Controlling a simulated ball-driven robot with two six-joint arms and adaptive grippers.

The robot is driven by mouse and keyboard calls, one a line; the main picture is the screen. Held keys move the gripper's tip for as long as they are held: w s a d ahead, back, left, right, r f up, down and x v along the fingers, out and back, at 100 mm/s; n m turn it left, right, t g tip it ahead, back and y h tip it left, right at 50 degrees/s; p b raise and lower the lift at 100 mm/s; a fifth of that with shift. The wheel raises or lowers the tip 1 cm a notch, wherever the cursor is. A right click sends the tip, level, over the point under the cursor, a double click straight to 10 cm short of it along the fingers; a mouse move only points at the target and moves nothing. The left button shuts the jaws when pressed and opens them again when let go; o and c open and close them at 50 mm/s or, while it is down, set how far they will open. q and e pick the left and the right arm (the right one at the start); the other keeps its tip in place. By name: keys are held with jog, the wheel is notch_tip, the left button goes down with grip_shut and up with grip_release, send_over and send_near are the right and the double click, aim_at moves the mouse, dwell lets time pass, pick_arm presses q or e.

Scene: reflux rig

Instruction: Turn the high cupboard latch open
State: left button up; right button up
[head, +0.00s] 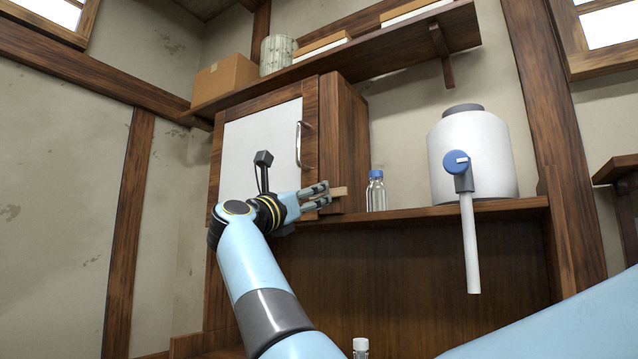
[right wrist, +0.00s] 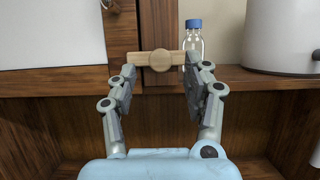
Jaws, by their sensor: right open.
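The latch is a pale wooden bar with a round knob (right wrist: 161,60). It lies level at the lower edge of the wooden cupboard (head: 343,140). In the head view its right end (head: 340,192) shows past my fingers, which hide the rest. The cupboard's white door (head: 258,150) is shut and has a metal handle (head: 299,146). My right gripper (head: 322,195) is in front of the latch. In the right wrist view the gripper (right wrist: 162,85) is open and empty, its fingers to either side of the knob. I cannot tell whether they touch the bar. My left gripper is not in view.
A blue-capped bottle (head: 376,192) stands on the shelf (head: 440,212) just right of the latch. A white tank (head: 472,155) with a tap and down-pipe stands further right. A higher shelf (head: 400,48) holds a cardboard box (head: 224,78) and a jar (head: 277,54). Another bottle (head: 360,349) shows low down.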

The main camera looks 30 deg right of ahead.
aim_at(324, 193)
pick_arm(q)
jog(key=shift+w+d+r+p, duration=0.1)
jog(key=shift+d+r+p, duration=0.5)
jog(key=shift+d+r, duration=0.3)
pick_arm(e)
jog(key=x, duration=0.4)
jog(key=shift+c, duration=0.9)
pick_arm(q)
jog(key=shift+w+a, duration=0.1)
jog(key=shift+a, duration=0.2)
pick_arm(e)
grip_shut()
